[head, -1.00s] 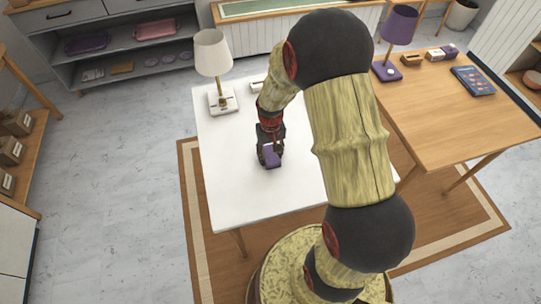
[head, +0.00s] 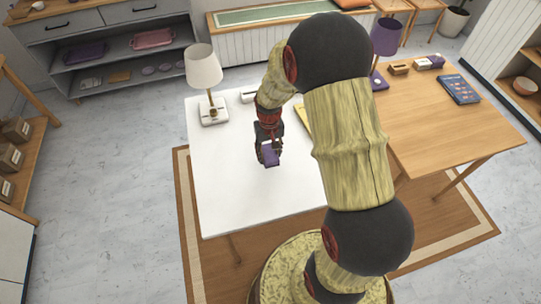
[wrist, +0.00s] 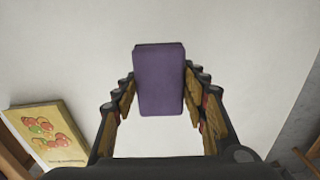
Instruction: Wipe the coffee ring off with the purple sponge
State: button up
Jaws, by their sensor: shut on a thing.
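The purple sponge (head: 270,153) is held between the fingers of my gripper (head: 268,148), over the white table (head: 225,195). In the wrist view the sponge (wrist: 159,80) shows as an upright purple block, with the fingers of my gripper (wrist: 160,95) on both its sides. I cannot tell whether the sponge touches the tabletop. No coffee ring shows in either view; the visible white surface looks clean, and my arm and the sponge hide part of it.
A white lamp (head: 204,72) stands at the table's back left. A yellow board with red fruit pictures (wrist: 45,135) lies on the table. A wooden table (head: 430,125) on the right bears a purple lamp (head: 387,38) and a blue book (head: 459,90). The white table's front left is clear.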

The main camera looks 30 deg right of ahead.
jog(key=shift+r+p, duration=0.8)
jog(key=shift+r, duration=0.55)
